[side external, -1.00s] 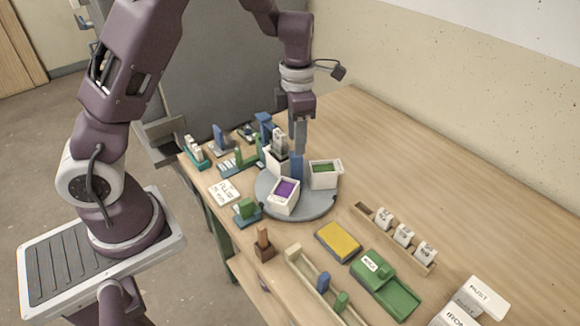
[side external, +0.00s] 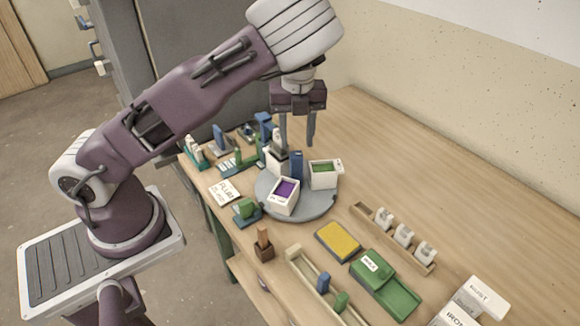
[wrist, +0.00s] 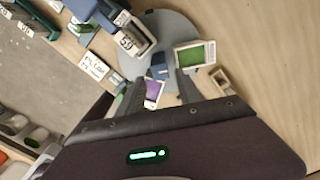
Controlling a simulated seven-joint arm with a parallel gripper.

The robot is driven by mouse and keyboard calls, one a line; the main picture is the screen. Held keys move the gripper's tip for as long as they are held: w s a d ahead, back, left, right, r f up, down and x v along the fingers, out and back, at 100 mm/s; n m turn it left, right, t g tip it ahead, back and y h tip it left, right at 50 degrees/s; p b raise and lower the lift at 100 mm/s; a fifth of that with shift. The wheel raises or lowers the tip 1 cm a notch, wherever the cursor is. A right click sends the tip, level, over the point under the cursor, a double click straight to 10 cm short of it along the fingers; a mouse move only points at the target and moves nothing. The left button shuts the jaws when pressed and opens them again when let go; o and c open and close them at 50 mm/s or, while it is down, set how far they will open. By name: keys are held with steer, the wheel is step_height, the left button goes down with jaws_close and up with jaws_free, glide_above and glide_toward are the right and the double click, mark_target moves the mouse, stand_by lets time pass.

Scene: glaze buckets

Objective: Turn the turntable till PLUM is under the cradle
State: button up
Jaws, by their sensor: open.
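The round grey turntable (side external: 300,209) carries white square buckets around a blue upright post (side external: 297,164). A bucket with purple contents (side external: 285,193) is at its front and one with green contents (side external: 323,174) at its right. Another white bucket (side external: 275,163) is at the back left, partly hidden, beside the blue and green stand (side external: 263,130), which may be the cradle. My gripper (side external: 297,142) is open and empty above the turntable. In the wrist view the blue post (wrist: 160,66) shows between its spread fingers; I cannot tell whether they touch it.
A card reading PLUM (side external: 226,191) lies left of the turntable. A green block on a base (side external: 246,208), a yellow pad (side external: 339,241), a green tray (side external: 387,285) and a wooden rack with white tags (side external: 400,238) stand nearby. The table's back right is clear.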

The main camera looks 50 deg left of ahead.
mark_target(296, 154)
steer(key=shift+f, duration=2.25)
jaws_close()
steer(key=m, duration=0.6)
steer(key=shift+m, duration=1)
